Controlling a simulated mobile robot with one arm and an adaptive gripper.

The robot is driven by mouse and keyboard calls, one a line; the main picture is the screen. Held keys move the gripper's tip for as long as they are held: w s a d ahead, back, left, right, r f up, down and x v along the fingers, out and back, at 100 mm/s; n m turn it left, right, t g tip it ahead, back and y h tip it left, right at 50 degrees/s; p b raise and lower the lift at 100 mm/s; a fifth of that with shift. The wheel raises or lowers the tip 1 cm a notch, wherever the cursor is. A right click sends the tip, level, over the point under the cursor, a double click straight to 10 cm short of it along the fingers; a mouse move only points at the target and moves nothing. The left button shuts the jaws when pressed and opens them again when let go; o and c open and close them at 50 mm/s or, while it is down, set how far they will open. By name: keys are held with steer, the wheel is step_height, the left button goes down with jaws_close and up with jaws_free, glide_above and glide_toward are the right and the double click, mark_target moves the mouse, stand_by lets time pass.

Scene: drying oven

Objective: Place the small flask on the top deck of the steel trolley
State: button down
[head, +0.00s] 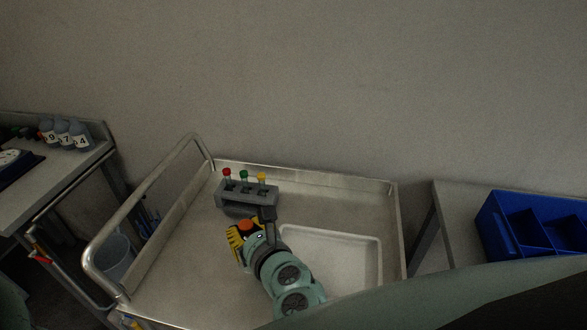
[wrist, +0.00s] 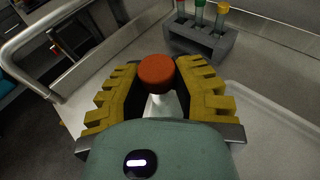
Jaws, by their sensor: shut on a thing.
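The small flask (wrist: 160,106) has a pale body and an orange-red cap. In the wrist view it stands between the yellow ridged fingers of my gripper (wrist: 158,88), which are shut on it. In the head view its orange cap (head: 246,225) shows beside my gripper (head: 242,234), over the left-middle part of the trolley's top deck. The steel trolley (head: 180,270) has a raised rim and a tubular handle at the left. The flask's base is hidden, so I cannot tell whether it touches the deck.
A grey rack (head: 262,195) with red, green and yellow capped tubes stands on the deck just behind my gripper. A white tray (head: 350,238) lies to the right. Bare deck is at the left and front. A bench with numbered bottles (head: 64,134) is left; a blue bin (head: 497,222) is right.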

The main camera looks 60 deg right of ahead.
steer(key=w+f, duration=0.4)
steer(key=w, duration=0.7)
steer(key=shift+w+d+f, duration=0.15)
steer(key=shift+w+f, duration=0.1)
steer(key=shift+f, duration=0.05)
steer(key=shift+f, duration=0.15)
steer(key=c, duration=0.9)
jaws_free()
steer(key=shift+o, duration=0.2)
